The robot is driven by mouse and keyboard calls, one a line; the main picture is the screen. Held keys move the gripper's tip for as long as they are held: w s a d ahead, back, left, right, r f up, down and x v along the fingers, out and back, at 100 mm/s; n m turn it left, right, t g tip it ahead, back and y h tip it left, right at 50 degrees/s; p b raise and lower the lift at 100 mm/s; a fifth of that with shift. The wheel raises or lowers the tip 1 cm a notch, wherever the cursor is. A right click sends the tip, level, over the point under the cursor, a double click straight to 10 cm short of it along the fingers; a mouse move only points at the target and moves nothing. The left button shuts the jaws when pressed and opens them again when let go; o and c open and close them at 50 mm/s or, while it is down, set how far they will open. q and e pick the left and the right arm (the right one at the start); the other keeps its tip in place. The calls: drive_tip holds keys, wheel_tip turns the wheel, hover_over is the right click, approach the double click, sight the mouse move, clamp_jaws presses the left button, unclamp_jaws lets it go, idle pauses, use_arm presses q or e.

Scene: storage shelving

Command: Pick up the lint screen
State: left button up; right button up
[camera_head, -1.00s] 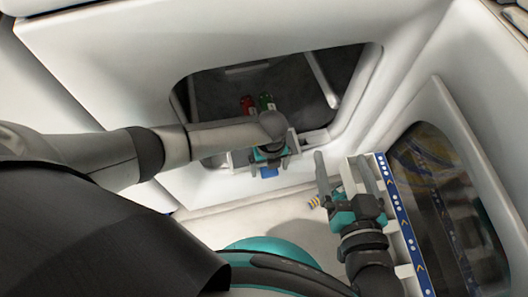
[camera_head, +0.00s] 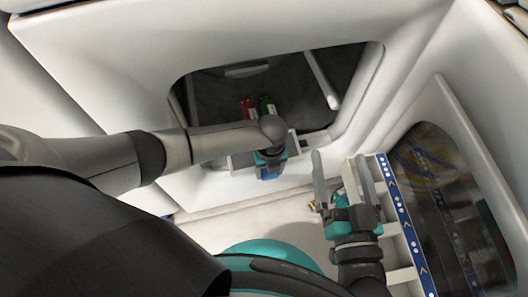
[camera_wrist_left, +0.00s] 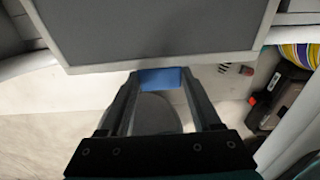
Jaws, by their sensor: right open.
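The lint screen appears to be the grey panel with a white frame (camera_wrist_left: 150,28) at the top of the left wrist view. Its blue tab (camera_wrist_left: 160,79) lies between my left gripper's fingertips (camera_wrist_left: 162,73) and fills the gap. I cannot tell whether the fingers press on it. In the head view the blue tab (camera_head: 268,172) shows just below my left gripper (camera_head: 270,160), at the lower lip of the dark opening; the gripper and arm partly hide the screen. My right gripper (camera_head: 343,178) is open, low on the right, with nothing visible in it.
A blue-and-white rack (camera_head: 397,210) stands beside my right gripper, near a windowed panel (camera_head: 435,170) on the right. A dark case (camera_wrist_left: 282,95) lies at the right of the left wrist view.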

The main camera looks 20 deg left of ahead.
use_arm(q)
drive_tip(key=c, duration=0.9)
drive_tip(key=shift+r, duration=0.1)
